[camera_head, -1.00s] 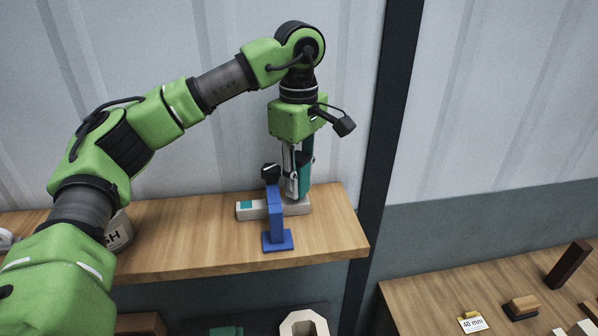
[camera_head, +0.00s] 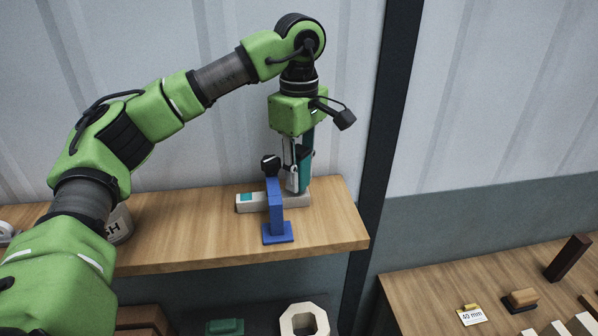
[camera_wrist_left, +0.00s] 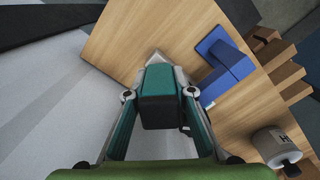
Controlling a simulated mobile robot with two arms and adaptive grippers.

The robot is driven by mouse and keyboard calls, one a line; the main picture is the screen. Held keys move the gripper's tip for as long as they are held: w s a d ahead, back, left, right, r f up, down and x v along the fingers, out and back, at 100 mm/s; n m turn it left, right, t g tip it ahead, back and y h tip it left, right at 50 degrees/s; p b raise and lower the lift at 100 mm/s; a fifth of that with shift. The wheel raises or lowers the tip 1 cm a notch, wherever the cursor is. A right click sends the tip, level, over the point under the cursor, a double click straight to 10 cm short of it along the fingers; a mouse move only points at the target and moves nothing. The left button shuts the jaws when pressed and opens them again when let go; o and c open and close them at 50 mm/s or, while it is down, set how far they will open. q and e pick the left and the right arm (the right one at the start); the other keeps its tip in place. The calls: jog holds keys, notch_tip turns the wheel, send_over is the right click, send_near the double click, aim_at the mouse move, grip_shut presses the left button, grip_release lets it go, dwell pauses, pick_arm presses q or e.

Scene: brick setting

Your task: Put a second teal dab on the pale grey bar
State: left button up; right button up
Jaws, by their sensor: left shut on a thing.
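The pale grey bar (camera_head: 297,200) lies on the wooden shelf, with one teal dab (camera_head: 246,198) on its left end. A blue clamp (camera_head: 276,208) with a black knob stands at the bar's middle; it also shows in the left wrist view (camera_wrist_left: 222,65). My left gripper (camera_head: 298,178) points down over the bar's right part, shut on a teal block-like dabber (camera_wrist_left: 160,80) with a dark face. The dabber's lower end is at or just above the bar; I cannot tell whether they touch. The bar under it is mostly hidden. My right gripper is not in view.
A white pot marked with letters (camera_head: 120,226) stands on the shelf (camera_head: 200,245) at left, partly behind my arm. A lower table (camera_head: 420,300) at right holds small blocks and a "40 mm" card (camera_head: 472,316).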

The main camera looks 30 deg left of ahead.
aim_at(299, 149)
pick_arm(q)
jog(key=shift+f, duration=0.4)
dwell(1.0)
jog(key=shift+r, duration=3.55)
